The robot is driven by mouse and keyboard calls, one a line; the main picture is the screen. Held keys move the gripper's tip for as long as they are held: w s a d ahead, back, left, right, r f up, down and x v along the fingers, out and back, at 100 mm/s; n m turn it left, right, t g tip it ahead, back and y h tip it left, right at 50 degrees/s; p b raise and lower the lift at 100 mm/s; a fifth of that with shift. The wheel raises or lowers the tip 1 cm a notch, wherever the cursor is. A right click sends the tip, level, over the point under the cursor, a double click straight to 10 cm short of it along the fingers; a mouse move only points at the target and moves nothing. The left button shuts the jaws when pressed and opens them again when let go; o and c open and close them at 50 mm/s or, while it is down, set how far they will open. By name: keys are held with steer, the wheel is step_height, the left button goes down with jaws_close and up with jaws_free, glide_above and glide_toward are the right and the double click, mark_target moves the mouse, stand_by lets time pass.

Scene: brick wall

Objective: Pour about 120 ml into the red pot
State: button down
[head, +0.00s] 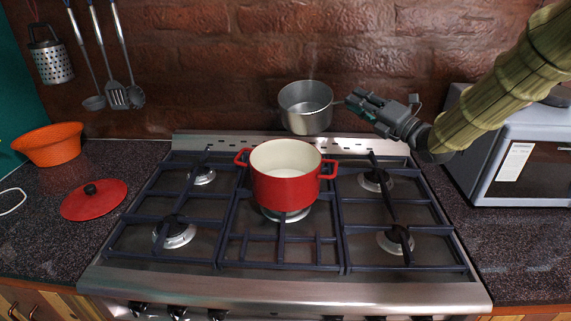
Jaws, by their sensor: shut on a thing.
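The red pot (287,187) stands upright and without its lid on the middle of the stove. Its cream inside shows. My gripper (352,102) is behind and to the right of the red pot, above the back of the stove. It is shut on the handle of a small steel saucepan (306,115). The saucepan is held in the air, above and behind the red pot. It looks about upright, perhaps slightly tilted. I cannot make out a liquid level in it, and no stream shows between the two.
The steel stove (270,289) has dark grates and several burners. A red lid (94,200) and an orange bowl (48,146) are on the left counter. A grey microwave (488,176) stands on the right. A grater (51,62) and utensils hang on the brick wall.

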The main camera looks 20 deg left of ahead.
steer(key=shift+s+n, duration=0.4)
steer(key=s+r+n+g+y+b, duration=0.1)
steer(key=s+n+y, duration=0.4)
steer(key=n, duration=0.5)
steer(key=shift+s+a+g+b, duration=0.25)
steer(key=shift+s+g+b, duration=0.1)
steer(key=shift+s+g, duration=0.65)
steer(key=shift+s+n, duration=0.15)
steer(key=shift+n, duration=0.15)
steer(key=shift+s+f+n+g+y, duration=0.25)
steer(key=shift+s+n+g+y, duration=0.05)
steer(key=shift+n, duration=0.6)
steer(key=shift+s, duration=0.1)
steer(key=shift+s+a+f, duration=0.1)
steer(key=shift+s, duration=0.1)
steer(key=shift+s+f+n+g, duration=0.2)
steer(key=shift+n+g, duration=0.2)
steer(key=shift+n, duration=0.2)
